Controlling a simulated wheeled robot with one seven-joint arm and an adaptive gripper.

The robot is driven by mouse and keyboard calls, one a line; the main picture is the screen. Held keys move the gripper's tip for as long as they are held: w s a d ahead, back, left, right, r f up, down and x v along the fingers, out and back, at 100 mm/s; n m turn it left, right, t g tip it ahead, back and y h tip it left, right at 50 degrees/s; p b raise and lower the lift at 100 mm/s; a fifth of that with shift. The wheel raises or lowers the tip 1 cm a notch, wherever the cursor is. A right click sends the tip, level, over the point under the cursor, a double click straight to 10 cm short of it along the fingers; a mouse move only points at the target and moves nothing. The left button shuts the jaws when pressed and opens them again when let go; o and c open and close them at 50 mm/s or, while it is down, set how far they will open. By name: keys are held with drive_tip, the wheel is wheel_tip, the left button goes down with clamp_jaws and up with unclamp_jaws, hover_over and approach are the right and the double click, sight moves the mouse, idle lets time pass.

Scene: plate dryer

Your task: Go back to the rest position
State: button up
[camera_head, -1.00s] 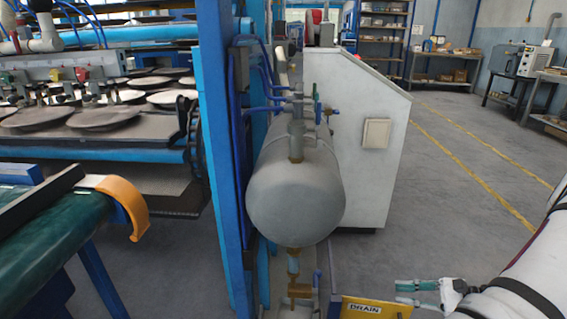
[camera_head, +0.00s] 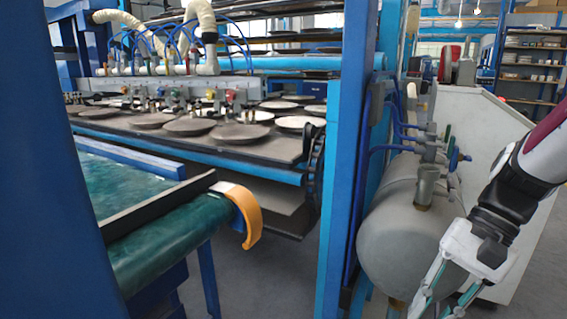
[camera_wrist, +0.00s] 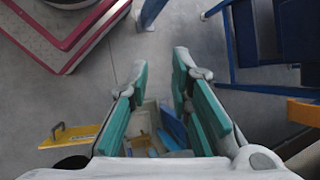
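My gripper (camera_head: 447,297) hangs at the lower right of the head view, pointing down, in front of the grey tank (camera_head: 395,238) in the picture. Its lower finger ends run toward the bottom edge of that view. In the wrist view my gripper (camera_wrist: 161,63) shows two teal-padded fingers standing apart. Nothing is held between them, and grey floor shows in the gap.
A green conveyor (camera_head: 165,240) with an orange end guard (camera_head: 247,217) stands at left. Plates (camera_head: 190,126) lie on the dryer beyond. A blue post (camera_head: 345,160) stands left of the tank. The wrist view shows a yellow panel (camera_wrist: 75,137) and blue frame bars (camera_wrist: 245,45).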

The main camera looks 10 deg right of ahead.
drive_tip(key=s+a+r+n+t+h, duration=0.1)
drive_tip(key=s+a+r+n+h, duration=0.15)
drive_tip(key=s+a+n, duration=0.35)
drive_tip(key=s+a+r+n+t+h, duration=0.1)
drive_tip(key=s+a+n+h, duration=0.2)
drive_tip(key=s, duration=0.5)
wheel_tip(320, 180, up, 28)
drive_tip(key=d+t+p, duration=0.1)
drive_tip(key=t+p, duration=0.2)
drive_tip(key=p, duration=2.4)
drive_tip(key=shift+w+d+r+t+h, duration=0.25)
drive_tip(key=shift+w+t+h, duration=0.05)
drive_tip(key=shift+h, duration=0.15)
